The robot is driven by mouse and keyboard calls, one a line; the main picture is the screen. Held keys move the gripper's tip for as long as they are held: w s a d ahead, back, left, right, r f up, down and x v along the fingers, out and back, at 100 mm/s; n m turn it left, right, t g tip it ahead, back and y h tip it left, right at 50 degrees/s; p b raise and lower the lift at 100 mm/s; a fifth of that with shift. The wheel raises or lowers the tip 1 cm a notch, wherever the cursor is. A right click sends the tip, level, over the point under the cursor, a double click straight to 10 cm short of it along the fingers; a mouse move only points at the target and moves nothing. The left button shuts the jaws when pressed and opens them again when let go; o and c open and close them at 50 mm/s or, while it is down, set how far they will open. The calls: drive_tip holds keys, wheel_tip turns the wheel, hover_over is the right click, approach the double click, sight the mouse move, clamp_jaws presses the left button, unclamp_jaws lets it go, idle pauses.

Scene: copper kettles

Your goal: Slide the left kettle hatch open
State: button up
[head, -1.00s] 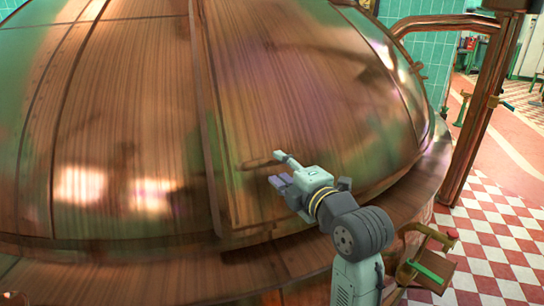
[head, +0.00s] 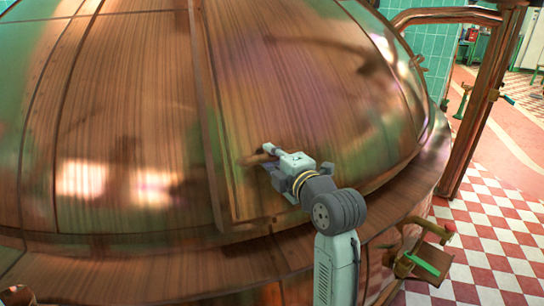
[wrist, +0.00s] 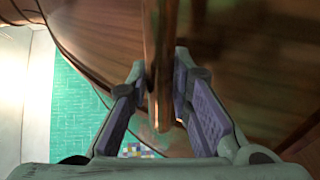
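The big copper kettle dome (head: 120,110) fills the left and middle of the head view. Its hatch (head: 285,95) is a curved panel with a raised frame along its left and lower edges; no dark opening shows beside it. The hatch's copper bar handle (head: 250,160) stands out from the panel, and it also shows upright in the wrist view (wrist: 161,60). My gripper (head: 268,160) is at the handle. In the wrist view my gripper's fingers (wrist: 161,85) are closed in on both sides of the bar. The far part of the handle is hidden behind the gripper in the head view.
A copper ledge (head: 150,262) runs around the kettle's base. A copper pipe (head: 478,110) stands at the right. A small fitting with a green bar (head: 422,264) is right of my arm. The red and white checkered floor (head: 495,225) is clear at the right.

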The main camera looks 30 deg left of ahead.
clamp_jaws()
drive_tip(key=shift+w, duration=0.1)
idle(0.3)
